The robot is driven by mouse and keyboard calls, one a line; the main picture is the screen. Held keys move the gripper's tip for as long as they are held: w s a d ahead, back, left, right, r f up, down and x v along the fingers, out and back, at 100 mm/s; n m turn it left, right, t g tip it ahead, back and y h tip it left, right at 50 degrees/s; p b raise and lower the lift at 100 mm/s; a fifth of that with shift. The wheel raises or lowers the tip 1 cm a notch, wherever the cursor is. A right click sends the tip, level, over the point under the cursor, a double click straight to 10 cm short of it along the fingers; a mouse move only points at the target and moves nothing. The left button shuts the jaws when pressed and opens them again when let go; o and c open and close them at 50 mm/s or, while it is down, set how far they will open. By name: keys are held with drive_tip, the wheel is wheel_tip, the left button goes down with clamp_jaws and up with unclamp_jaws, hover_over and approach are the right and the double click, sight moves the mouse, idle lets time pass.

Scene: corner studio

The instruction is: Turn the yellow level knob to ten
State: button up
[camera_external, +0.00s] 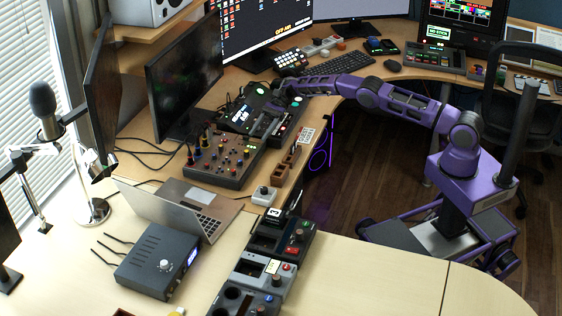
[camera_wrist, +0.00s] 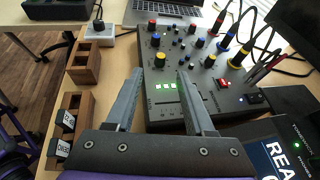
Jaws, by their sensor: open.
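The yellow knob (camera_wrist: 160,59) stands on the dark mixer panel (camera_wrist: 216,92) in the wrist view, among several colored knobs. Its label and pointer are too small to read. My gripper (camera_wrist: 160,73) is open and empty. Its two grey fingers point toward the panel, and the yellow knob shows beyond the gap between the tips, apart from both. The mixer also shows in the external view (camera_external: 213,174). There my gripper (camera_external: 280,96) hangs above the black devices behind the mixer; its fingers are hard to make out.
A row of lit green buttons (camera_wrist: 169,85) shows between my fingers. Cables (camera_wrist: 262,45) plug into the mixer's right side. Wooden holders (camera_wrist: 87,68) line its left, beside the desk edge. A laptop (camera_external: 187,208) and a black screen device (camera_external: 247,116) flank the mixer.

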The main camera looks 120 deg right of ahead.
sight(250, 152)
drive_tip(key=x, duration=0.7)
clamp_jaws()
